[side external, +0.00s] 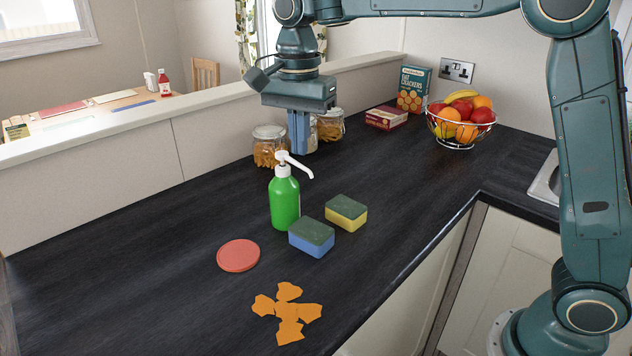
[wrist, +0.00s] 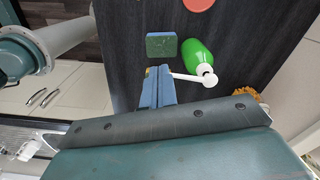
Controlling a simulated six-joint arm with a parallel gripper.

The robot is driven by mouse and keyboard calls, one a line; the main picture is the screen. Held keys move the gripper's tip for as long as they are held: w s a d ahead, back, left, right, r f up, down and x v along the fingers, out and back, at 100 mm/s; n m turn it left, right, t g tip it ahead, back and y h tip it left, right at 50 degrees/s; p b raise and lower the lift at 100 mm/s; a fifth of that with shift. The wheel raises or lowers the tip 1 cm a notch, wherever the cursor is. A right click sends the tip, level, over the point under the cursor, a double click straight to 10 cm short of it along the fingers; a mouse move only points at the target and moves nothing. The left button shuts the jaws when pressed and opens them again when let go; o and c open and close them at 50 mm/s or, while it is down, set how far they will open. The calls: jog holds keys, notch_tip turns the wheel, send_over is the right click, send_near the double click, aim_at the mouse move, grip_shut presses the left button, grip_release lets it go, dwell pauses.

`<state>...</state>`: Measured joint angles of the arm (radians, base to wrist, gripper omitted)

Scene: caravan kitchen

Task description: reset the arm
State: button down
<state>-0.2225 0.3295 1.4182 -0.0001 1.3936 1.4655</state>
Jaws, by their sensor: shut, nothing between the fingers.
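My gripper (side external: 299,133) points down above the dark worktop (side external: 160,240), its blue fingers together with nothing between them. In the wrist view the shut fingers (wrist: 157,86) show near the middle. A green soap bottle with a white pump (side external: 285,200) stands upright in front of the gripper and apart from it in the side view. The bottle also shows in the wrist view (wrist: 190,58), to the right of the fingers. The arm is raised and bent over the counter.
A blue sponge (side external: 312,238), a yellow sponge (side external: 346,213), a red disc (side external: 238,254) and orange peel pieces (side external: 288,312) lie on the worktop. Pasta jars (side external: 268,147), a cracker box (side external: 412,88) and a fruit basket (side external: 461,125) stand behind. The worktop's left part is clear.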

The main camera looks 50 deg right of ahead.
jog(key=shift+s+a, duration=0.2)
jog(key=shift+a, duration=0.35)
jog(key=shift+s+a, duration=0.15)
jog(key=shift+a, duration=0.4)
jog(key=s+d+f+n+t, duration=0.1)
jog(key=s+d+n, duration=0.3)
jog(key=s, duration=0.4)
jog(key=s+d+n+t, duration=0.2)
jog(key=s+d+n, duration=0.2)
jog(key=s, duration=0.5)
jog(key=s+d+f+n+t, duration=0.1)
jog(key=s+d+n, duration=0.3)
jog(key=s, duration=0.5)
jog(key=shift+d+f+n+t, duration=0.15)
jog(key=shift+f+n+t, duration=0.2)
jog(key=shift+n+t, duration=0.6)
